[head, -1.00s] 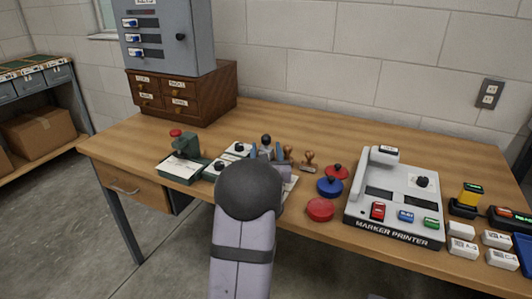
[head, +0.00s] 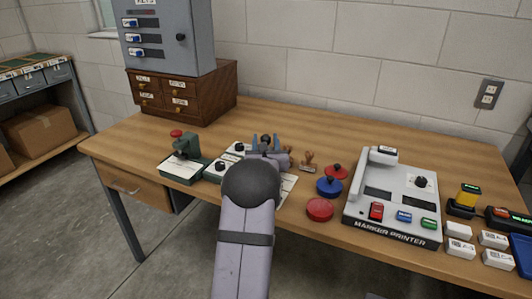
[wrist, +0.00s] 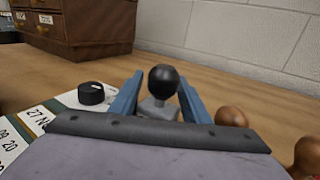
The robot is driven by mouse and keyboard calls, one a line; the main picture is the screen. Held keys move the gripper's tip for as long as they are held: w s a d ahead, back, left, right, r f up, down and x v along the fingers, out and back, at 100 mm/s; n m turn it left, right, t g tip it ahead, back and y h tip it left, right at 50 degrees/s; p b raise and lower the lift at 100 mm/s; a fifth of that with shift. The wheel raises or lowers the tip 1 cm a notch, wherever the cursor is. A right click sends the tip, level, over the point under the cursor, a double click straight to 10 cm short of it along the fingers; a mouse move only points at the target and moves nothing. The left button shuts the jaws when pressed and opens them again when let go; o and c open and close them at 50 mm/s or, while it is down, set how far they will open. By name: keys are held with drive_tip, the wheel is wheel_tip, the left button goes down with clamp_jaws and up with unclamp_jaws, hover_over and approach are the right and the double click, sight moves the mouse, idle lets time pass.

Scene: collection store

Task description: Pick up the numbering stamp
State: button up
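A stamp with a black ball knob and a grey metal base, which looks like the numbering stamp (wrist: 163,80), stands upright on the desk in the wrist view. In the head view its knob (head: 266,138) shows between my blue fingers, and the wrist hides its lower part. My gripper (wrist: 160,86) is open, with one finger on each side of the stamp. It also shows in the head view (head: 265,144). A gap shows at the knob; whether the fingers touch the base cannot be told.
Wooden-handled stamps (head: 308,161) stand close on the right, with red and blue round pads (head: 329,186) beyond. A card board with black knobs (head: 236,152) and a green press (head: 186,154) are on the left. The marker printer (head: 396,205) is farther right.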

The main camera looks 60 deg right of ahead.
drive_tip(key=shift+c, duration=1.4)
drive_tip(key=shift+r, duration=0.15)
wheel_tip(320, 180, up, 18)
drive_tip(key=p, duration=0.1)
drive_tip(key=shift+p, duration=0.35)
